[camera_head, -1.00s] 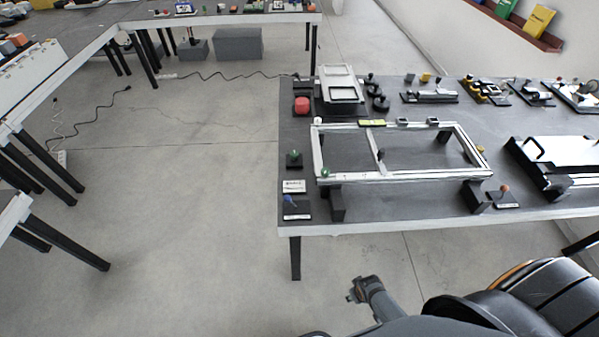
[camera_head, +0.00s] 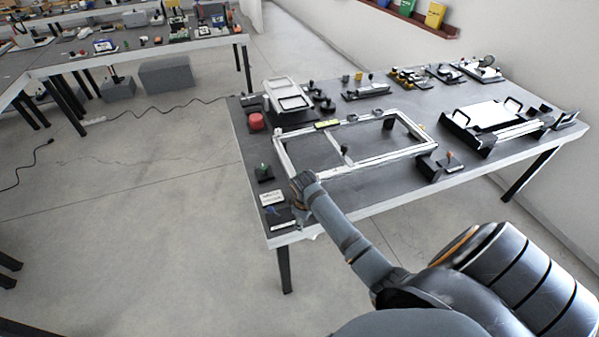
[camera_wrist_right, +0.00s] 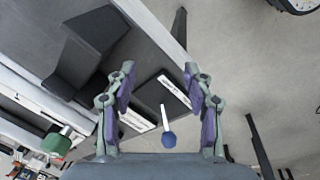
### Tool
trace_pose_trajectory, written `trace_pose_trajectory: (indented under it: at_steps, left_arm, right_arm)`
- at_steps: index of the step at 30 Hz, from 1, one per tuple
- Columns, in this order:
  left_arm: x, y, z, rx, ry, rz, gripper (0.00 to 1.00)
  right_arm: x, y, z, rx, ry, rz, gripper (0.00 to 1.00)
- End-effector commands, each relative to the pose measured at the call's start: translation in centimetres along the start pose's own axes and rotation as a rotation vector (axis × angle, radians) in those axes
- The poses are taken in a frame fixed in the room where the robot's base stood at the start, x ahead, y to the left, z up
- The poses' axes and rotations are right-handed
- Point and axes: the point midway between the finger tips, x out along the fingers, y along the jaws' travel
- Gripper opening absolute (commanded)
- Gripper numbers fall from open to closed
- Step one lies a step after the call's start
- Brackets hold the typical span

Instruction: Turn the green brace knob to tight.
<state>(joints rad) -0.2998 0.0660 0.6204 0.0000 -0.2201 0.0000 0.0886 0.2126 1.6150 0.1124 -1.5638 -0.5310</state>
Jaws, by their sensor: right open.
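A green knob (camera_wrist_right: 56,145) on a pale stem shows at lower left in the right wrist view, beside the light metal frame (camera_wrist_right: 30,92). In the head view a green-topped knob (camera_head: 263,168) stands on a small black block left of the frame (camera_head: 390,157). I cannot tell if these are the same knob. My right gripper (camera_head: 304,182) is over the frame's near left corner and hides it. In the wrist view the right gripper (camera_wrist_right: 158,88) is open, with nothing between its fingers. My left gripper is not in view.
A blue knob (camera_wrist_right: 169,139) on a pale stem rises from a labelled black block below the gripper. Open floor lies left of the table.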

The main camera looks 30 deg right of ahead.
Motion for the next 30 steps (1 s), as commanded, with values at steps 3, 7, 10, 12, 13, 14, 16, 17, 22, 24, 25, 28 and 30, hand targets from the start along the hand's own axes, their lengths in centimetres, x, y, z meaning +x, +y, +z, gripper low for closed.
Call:
trace_pose_trajectory:
  at_steps: [3,7,10,12,13,14,16,17,22,24,25,28,30]
  left_arm:
    - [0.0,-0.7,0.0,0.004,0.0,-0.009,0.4]
    - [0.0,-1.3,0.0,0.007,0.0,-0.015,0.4]
    - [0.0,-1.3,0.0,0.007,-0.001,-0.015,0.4]
    - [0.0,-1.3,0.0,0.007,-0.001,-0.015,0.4]
    - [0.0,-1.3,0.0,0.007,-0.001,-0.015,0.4]
    - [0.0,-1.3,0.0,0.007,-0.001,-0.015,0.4]
    - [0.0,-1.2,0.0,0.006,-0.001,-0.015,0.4]
    - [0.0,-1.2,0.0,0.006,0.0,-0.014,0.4]
    - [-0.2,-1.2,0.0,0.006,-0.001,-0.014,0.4]
    - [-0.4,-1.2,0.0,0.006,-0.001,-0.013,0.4]
    - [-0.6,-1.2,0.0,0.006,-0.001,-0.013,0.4]
    - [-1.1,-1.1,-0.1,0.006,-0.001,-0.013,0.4]
    - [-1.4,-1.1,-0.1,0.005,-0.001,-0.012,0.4]
  right_arm:
    - [-4.3,3.7,-2.8,-0.111,-0.014,-0.007,0.52]
    - [-9.6,8.1,-5.4,-0.261,-0.04,-0.048,0.52]
    - [-12.0,11.4,-6.9,-0.353,-0.047,-0.101,0.52]
    - [-13.7,13.0,-7.6,-0.405,-0.044,-0.132,0.52]
    - [-14.2,13.5,-7.8,-0.423,-0.04,-0.143,0.52]
    - [-14.7,13.9,-8.0,-0.438,-0.038,-0.153,0.52]
    - [-15.4,14.4,-8.2,-0.46,-0.033,-0.167,0.52]
    - [-15.6,14.5,-8.2,-0.465,-0.032,-0.171,0.52]
    - [-15.4,14.6,-8.2,-0.472,-0.032,-0.175,0.52]
    - [-14.7,14.4,-8.2,-0.471,-0.032,-0.174,0.52]
    - [-14.3,14.3,-8.1,-0.471,-0.033,-0.176,0.52]
    - [-12.3,14.0,-7.9,-0.471,-0.034,-0.177,0.52]
    - [-10.8,13.7,-7.8,-0.47,-0.033,-0.176,0.52]
